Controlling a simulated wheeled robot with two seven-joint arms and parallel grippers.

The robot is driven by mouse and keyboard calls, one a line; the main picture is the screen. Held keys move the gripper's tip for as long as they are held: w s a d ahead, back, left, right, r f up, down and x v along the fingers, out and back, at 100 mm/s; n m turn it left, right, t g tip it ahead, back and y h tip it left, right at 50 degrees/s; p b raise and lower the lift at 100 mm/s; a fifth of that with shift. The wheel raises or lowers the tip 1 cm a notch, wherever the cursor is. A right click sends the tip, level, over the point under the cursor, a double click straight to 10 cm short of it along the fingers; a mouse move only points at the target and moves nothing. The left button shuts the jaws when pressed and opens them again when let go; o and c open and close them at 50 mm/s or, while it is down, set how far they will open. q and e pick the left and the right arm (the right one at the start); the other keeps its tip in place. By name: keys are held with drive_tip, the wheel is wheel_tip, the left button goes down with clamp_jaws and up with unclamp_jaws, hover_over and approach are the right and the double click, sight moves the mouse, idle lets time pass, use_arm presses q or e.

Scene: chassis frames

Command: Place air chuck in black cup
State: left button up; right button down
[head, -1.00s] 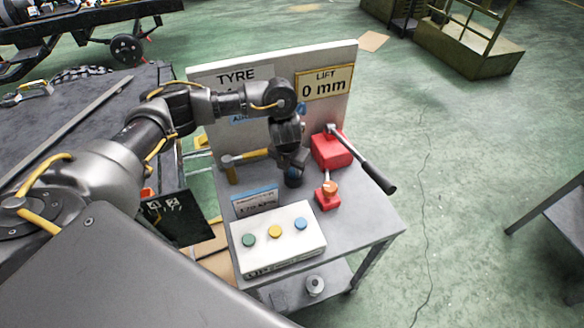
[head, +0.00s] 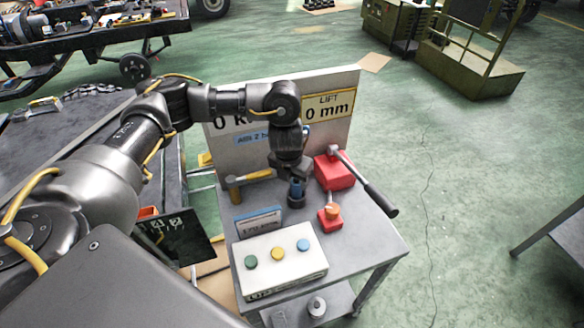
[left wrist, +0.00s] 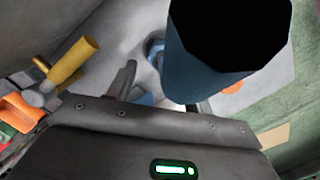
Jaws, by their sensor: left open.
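The black cup (head: 296,202) stands on the grey cart top, between the hammer and the red blocks. The blue air chuck (head: 297,187) is upright, its lower end in the cup. My left gripper (head: 291,173) is open, just above and around the upper part of the chuck. In the left wrist view the chuck (left wrist: 205,72) is a large blue body with a black end facing the camera, near the right finger. Whether a finger touches it I cannot tell. The right gripper is not in view.
A hammer with a yellow handle (head: 250,176) lies left of the cup. A red block with a long lever (head: 335,172) and a small red block (head: 329,222) are to the right. A button box (head: 280,262) and small display (head: 257,222) are in front; a sign panel (head: 340,127) is behind.

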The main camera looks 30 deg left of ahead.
use_arm(q)
wheel_tip(320, 180, up, 6)
drive_tip(key=s, duration=0.1)
drive_tip(key=shift+s, duration=0.1)
idle(0.5)
